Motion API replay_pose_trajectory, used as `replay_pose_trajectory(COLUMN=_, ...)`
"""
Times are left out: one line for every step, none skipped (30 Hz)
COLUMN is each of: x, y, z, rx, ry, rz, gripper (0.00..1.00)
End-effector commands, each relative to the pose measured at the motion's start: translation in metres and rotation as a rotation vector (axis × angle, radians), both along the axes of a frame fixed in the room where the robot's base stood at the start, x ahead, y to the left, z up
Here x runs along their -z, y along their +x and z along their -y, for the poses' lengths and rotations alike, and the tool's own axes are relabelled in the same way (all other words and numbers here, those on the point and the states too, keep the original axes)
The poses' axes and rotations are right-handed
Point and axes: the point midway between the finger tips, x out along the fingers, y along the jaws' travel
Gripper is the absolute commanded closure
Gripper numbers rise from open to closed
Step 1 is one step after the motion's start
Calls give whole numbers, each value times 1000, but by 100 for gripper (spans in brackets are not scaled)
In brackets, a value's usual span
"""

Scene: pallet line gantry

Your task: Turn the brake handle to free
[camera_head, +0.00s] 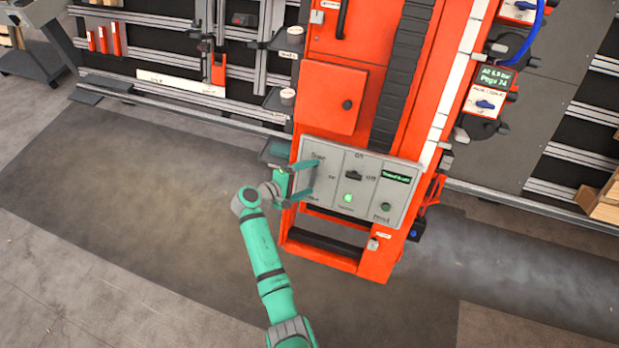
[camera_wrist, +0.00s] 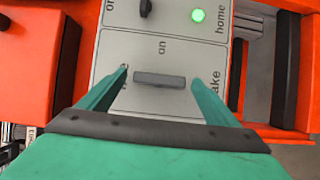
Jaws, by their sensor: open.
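The brake handle (camera_wrist: 160,79) is a short dark bar on the grey control panel (camera_wrist: 165,20). In the wrist view it lies crosswise, below a small "on" label and left of a partly covered label ending in "ake". My gripper (camera_wrist: 160,77) is open, with one green finger beyond each end of the handle. Gaps show between the handle and both fingers; the depth between fingertips and panel is hard to tell. Another label by the left fingertip is mostly covered.
The panel, on a red gantry column (camera_head: 330,100), also has a black switch (camera_head: 353,175), a lit green button (camera_head: 348,197), a display (camera_head: 396,176) and a dark green button (camera_head: 385,207). A red box (camera_head: 328,97) juts out above. The floor to the left is clear.

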Motion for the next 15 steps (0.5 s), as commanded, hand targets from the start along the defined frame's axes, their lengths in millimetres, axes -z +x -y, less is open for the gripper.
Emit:
replay_pose_trajectory(x=-3, y=-4, z=-6, rx=-3, ry=0, rz=1, gripper=16)
replay_pose_trajectory(x=-5, y=-7, z=-9, rx=-3, ry=1, rz=1, gripper=16)
replay_pose_trajectory(x=-8, y=-11, z=-14, rx=-3, ry=1, rz=1, gripper=16)
replay_pose_trajectory(x=-10, y=-14, z=-17, rx=-4, ry=1, rz=1, gripper=16)
replay_pose_trajectory(x=-13, y=-17, z=-21, rx=-2, ry=1, rz=2, gripper=16)
replay_pose_trajectory(x=-16, y=-22, z=-27, rx=-4, ry=1, rz=1, gripper=16)
replay_pose_trajectory(x=-18, y=-26, z=-31, rx=-2, ry=1, rz=2, gripper=16)
replay_pose_trajectory(x=-21, y=-29, z=-35, rx=-3, ry=2, rz=2, gripper=16)
replay_pose_trajectory(x=-24, y=-34, z=-40, rx=-2, ry=1, rz=2, gripper=16)
replay_pose_trajectory(x=-26, y=-37, z=-44, rx=-2, ry=1, rz=2, gripper=16)
replay_pose_trajectory(x=-28, y=-40, z=-47, rx=-2, ry=1, rz=2, gripper=16)
replay_pose_trajectory(x=-31, y=-44, z=-51, rx=-2, ry=1, rz=2, gripper=16)
replay_pose_trajectory(x=-33, y=-46, z=-54, rx=-1, ry=1, rz=2, gripper=16)
replay_pose_trajectory(x=-35, y=-48, z=-57, rx=-1, ry=1, rz=2, gripper=16)
replay_pose_trajectory(x=-37, y=-51, z=-60, rx=-1, ry=0, rz=2, gripper=16)
